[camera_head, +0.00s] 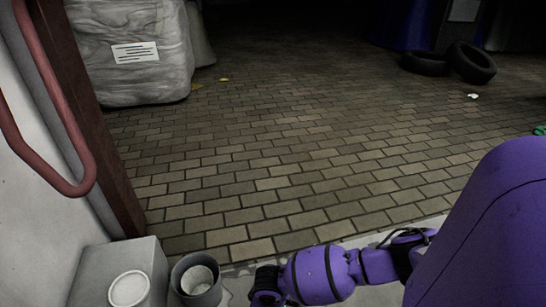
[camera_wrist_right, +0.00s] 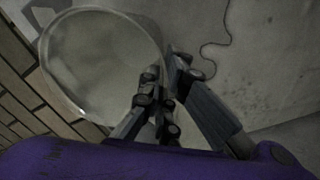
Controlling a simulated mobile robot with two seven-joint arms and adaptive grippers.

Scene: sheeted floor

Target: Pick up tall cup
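A dark grey round cup (camera_head: 181,273) with an open top and something pale inside stands at the bottom of the head view. My right gripper (camera_head: 255,287) is just to its right, with a small gap between them in that view. In the right wrist view, a large round rim of a cup (camera_wrist_right: 95,62) fills the upper left. The right gripper's fingertips (camera_wrist_right: 164,68) are close to each other at the right edge of this rim. I cannot tell whether they touch it or hold its wall. My left gripper is not in view.
A grey block (camera_head: 92,270) with a white round object (camera_head: 129,288) on it stands left of the cup. A wall with a red rail (camera_head: 62,105) borders the left. A wrapped bale (camera_head: 130,75) and tyres (camera_head: 472,63) lie farther back. The brick floor (camera_head: 300,160) between is mostly clear.

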